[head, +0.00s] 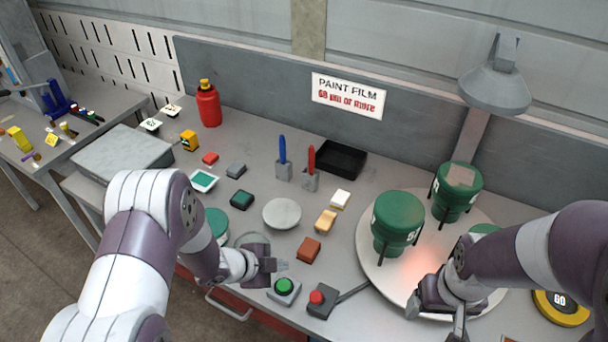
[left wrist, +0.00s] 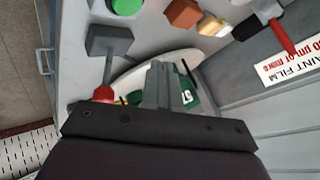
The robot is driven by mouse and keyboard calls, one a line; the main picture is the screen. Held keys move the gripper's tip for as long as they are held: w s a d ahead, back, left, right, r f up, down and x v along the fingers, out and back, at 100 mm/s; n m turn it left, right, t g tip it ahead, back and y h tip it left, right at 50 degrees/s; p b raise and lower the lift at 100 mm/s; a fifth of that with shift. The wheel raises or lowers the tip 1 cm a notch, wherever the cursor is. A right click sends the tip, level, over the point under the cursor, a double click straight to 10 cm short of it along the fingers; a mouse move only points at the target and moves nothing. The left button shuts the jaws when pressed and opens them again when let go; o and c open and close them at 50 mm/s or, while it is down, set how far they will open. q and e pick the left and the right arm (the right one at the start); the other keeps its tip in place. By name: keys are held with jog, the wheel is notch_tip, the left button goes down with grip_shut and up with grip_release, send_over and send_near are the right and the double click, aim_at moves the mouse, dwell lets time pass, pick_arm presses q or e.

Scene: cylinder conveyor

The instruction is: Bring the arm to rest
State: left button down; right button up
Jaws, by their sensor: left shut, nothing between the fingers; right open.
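My left gripper (head: 281,266) is shut and empty, held above the front of the bench near a green push button (head: 285,286). In the left wrist view its shut fingers (left wrist: 163,85) point toward the round turntable. My right gripper (head: 438,318) hangs over the front of the white turntable (head: 376,268), with its fingers apart. Two large green cylinders stand on the turntable, one in front (head: 397,222) and one behind (head: 457,190). Another green piece (head: 485,229) is partly hidden behind my right arm.
Small blocks, a white disc (head: 282,213), a black tray (head: 340,159) and a red bottle (head: 208,104) lie further back. A lamp (head: 495,82) overhangs the turntable. A yellow GO button (head: 560,306) is at right.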

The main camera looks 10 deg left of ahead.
pick_arm(q)
jog(key=s+a+n+g+y, duration=0.4)
jog(key=s+a+n+y, duration=0.3)
jog(key=a+n, duration=0.35)
jog(key=s+d+r+n+g+b, duration=0.2)
jog(key=s+d+r+n, duration=0.2)
jog(key=s+r+n, duration=0.3)
notch_tip(320, 180, up, 2)
jog(key=shift+d+r+h, duration=0.2)
jog(key=shift+d+h, duration=0.05)
jog(key=shift+h, duration=0.05)
jog(key=shift+s+d+n, duration=0.1)
jog(key=shift+s+n, duration=0.1)
jog(key=shift+n, duration=0.05)
jog(key=shift+w, duration=0.1)
